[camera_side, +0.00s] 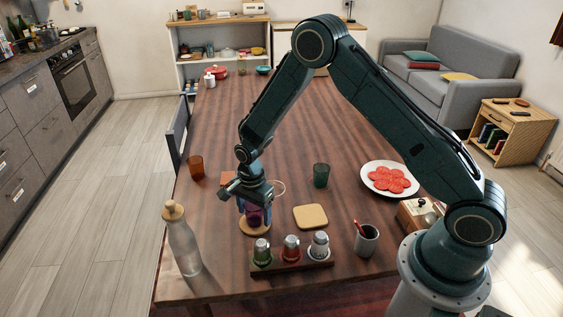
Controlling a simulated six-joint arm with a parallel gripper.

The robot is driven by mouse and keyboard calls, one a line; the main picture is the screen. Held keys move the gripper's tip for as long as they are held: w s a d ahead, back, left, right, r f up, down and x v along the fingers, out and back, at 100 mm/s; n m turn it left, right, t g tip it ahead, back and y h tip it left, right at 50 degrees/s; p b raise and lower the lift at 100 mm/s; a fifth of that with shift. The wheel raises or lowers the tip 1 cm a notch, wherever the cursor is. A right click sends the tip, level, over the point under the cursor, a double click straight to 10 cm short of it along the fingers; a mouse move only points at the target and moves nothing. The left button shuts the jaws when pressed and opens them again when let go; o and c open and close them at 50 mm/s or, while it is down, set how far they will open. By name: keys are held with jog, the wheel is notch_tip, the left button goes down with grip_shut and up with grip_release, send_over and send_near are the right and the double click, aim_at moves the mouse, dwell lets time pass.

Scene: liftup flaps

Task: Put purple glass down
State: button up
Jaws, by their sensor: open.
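The purple glass (253,216) stands upright on or just above a round wooden coaster (255,228) near the front left of the table. A small gap between its base and the coaster cannot be ruled out. My gripper (254,205) is directly over the glass, pointing down, with its fingers around the upper part. The fingers hide much of the glass's rim and sides. The jaws are open, so the glass is not clamped.
The table's far middle is clear.

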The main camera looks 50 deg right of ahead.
notch_tip(320, 180, up, 12)
dwell(0.7)
jog(key=shift+r, duration=0.15)
dwell(0.4)
jog(key=s+d+r+n+t, duration=0.1)
jog(key=s+r+n, duration=0.4)
jog(key=r, duration=0.4)
jog(key=s+d+r+n+t, duration=0.15)
jog(key=s+r+n, duration=0.25)
jog(key=s+r, duration=0.45)
jog(key=s+r+n+t, duration=0.3)
jog(key=s+n, duration=0.5)
jog(key=s, duration=0.7)
jog(key=shift+r, duration=0.55)
